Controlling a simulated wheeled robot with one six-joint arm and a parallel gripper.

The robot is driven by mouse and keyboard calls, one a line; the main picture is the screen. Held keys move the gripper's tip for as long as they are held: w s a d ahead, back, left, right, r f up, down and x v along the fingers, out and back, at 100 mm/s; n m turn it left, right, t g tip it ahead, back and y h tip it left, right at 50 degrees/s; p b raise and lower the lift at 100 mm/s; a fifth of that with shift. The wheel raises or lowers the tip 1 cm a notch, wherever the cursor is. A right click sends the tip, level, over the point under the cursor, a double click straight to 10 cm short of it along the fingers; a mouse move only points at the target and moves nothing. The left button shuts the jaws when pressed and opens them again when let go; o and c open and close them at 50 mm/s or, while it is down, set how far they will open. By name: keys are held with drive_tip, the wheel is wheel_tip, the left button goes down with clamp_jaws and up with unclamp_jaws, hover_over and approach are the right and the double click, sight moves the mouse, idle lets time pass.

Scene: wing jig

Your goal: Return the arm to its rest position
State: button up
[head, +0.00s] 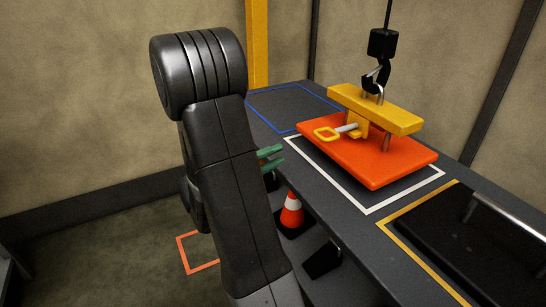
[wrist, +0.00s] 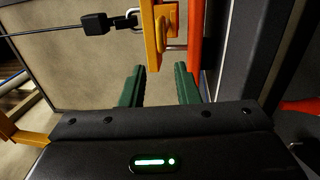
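My arm, dark and jointed, stands upright in the middle of the head view and hides part of the bench. My gripper (head: 271,158) shows there only as green fingertips sticking out to the right of the arm, beside the bench edge. In the wrist view the two green fingers of my gripper (wrist: 159,86) are well apart with nothing between them. Ahead of them are a yellow lifting beam (wrist: 152,38) and the edge of an orange plate (wrist: 195,40), neither touched by the fingers as far as I can see.
In the head view, the orange plate (head: 360,150) lies over a white outline on the bench, with the yellow beam (head: 385,112), a yellow-handled pin (head: 328,133) and a crane hook (head: 376,75) above. A traffic cone (head: 291,211) stands below the bench.

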drive_tip(key=shift+d, duration=0.15)
approach(331, 132)
drive_tip(key=x, duration=0.5)
drive_tip(key=shift+w+d+r, duration=0.1)
drive_tip(key=shift+d+r, duration=0.1)
drive_tip(key=shift+r, duration=0.1)
idle(0.3)
idle(0.4)
drive_tip(key=v, duration=1.4)
drive_tip(key=p+x, duration=0.1)
drive_tip(key=x, duration=1.5)
drive_tip(key=shift+w+d, duration=0.1)
drive_tip(key=shift+d, duration=0.1)
drive_tip(key=shift+w+d+f+p, duration=0.15)
drive_tip(key=shift+w+d+p, duration=0.2)
drive_tip(key=shift+d, duration=0.25)
